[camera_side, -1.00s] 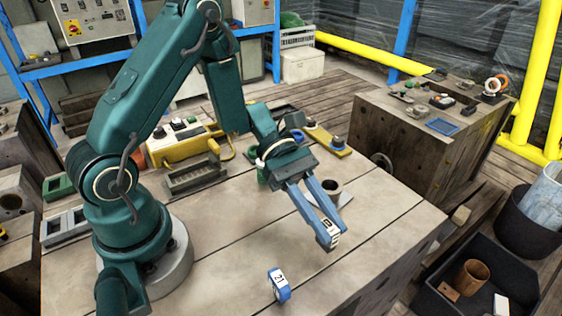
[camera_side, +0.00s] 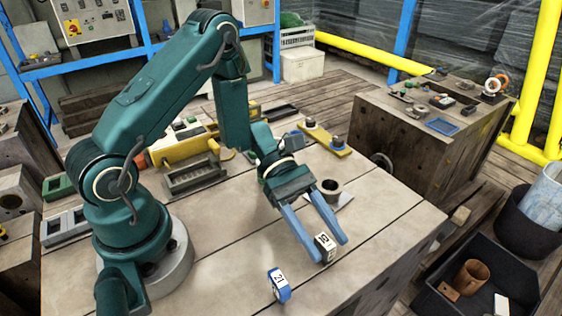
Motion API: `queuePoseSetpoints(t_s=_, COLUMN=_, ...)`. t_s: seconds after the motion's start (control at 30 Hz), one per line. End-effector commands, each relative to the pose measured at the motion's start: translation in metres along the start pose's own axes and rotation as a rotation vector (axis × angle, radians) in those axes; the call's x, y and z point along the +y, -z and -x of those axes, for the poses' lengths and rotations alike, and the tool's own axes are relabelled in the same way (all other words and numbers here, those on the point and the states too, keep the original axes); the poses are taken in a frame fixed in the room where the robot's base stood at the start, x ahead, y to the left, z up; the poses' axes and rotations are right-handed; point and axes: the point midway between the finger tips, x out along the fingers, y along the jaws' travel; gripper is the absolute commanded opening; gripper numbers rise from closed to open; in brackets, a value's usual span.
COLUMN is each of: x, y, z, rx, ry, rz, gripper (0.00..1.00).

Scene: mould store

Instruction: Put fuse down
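The fuse (camera_side: 325,247) is a small dark block with a white, marked face. It appears to rest on the wooden bench top (camera_side: 230,265) near the right front part. My gripper (camera_side: 331,250) has two blue fingers, spread apart on either side of the fuse. The fingers look open, with the fuse between their tips and a gap at least on the right. The underside of the fuse is hidden, so its contact with the bench cannot be seen directly.
A blue ring-like piece with a numbered white tag (camera_side: 279,285) stands nearer the front. A grey slotted tray (camera_side: 194,177) and a yellow control box (camera_side: 182,147) are at the back. A black bin (camera_side: 440,295) is right of the bench.

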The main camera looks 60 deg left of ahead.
Motion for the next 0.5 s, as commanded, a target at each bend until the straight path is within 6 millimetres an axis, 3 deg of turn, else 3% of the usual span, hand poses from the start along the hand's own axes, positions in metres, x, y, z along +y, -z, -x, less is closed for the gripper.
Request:
queuePoseSetpoints(t_s=0.27, x=0.001, y=-0.002, z=0.008, rx=-0.001, ry=-0.005, rz=-0.002, gripper=0.54)
queuePoseSetpoints(t_s=0.5, x=0.003, y=-0.002, z=0.049, rx=0.000, ry=-0.011, rz=-0.003, gripper=0.54)
